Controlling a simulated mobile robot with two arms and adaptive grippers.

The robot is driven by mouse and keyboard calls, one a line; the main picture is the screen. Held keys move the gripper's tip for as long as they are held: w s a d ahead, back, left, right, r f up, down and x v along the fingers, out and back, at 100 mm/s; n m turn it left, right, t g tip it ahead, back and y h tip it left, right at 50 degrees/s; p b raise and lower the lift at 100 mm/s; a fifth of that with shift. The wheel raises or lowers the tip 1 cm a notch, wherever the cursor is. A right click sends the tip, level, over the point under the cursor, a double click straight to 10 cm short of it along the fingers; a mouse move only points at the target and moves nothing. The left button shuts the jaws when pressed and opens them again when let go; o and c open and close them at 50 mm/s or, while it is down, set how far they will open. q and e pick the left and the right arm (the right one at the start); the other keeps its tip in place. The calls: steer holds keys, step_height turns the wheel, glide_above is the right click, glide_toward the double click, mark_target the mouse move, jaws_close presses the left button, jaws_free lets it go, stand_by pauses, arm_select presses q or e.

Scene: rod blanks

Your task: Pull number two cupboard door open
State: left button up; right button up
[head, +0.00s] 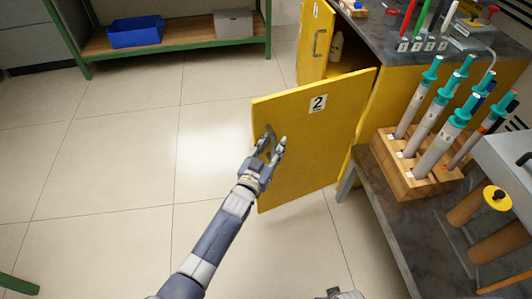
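The yellow cupboard door number two (318,150) stands swung well out from its cupboard, with a white "2" label (318,103) near its top. Its grey handle (270,132) is near the free left edge, partly hidden by my gripper. My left gripper (271,142) is at the handle, with its fingers spread to either side of it. They look apart, not closed on the bar; contact is unclear. My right gripper does not show clearly.
Another yellow door (314,42) with a handle stands behind. A wooden rack (408,180) of teal-capped tubes is on the right, on a grey bench. A green shelf with a blue bin (135,32) and grey box (233,23) is at the back. The tiled floor left is clear.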

arm_select(q)
steer(key=v, duration=1.2)
steer(key=shift+a, duration=0.15)
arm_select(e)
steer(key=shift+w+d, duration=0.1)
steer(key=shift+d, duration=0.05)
